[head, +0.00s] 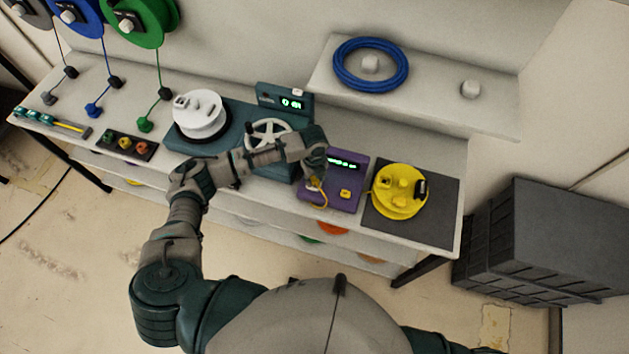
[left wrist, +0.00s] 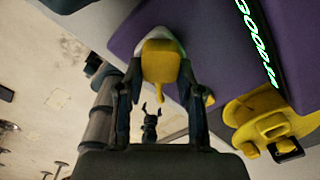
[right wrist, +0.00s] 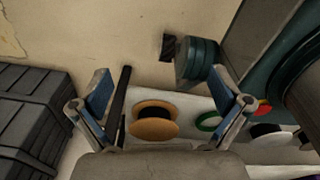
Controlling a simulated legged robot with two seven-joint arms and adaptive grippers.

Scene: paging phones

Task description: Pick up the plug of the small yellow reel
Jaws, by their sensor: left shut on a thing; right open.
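The small yellow reel (head: 400,190) sits on a dark mat at the right end of the bench. It also shows at the right of the left wrist view (left wrist: 270,120). My left gripper (head: 316,176) is at the front left part of the purple device (head: 335,185). In the left wrist view my left gripper (left wrist: 160,68) is shut on the yellow plug (left wrist: 161,58), which lies between its fingertips. A short yellow piece hangs from the plug. My right gripper (right wrist: 162,88) is open and empty, away from the reel, and is not visible in the head view.
A white reel (head: 201,115) and a spoked wheel stand left of the purple device. A blue cable coil (head: 371,64) lies on the raised shelf. Dark crates (head: 545,240) stand right of the bench. An orange reel (right wrist: 153,120) is on the lower shelf.

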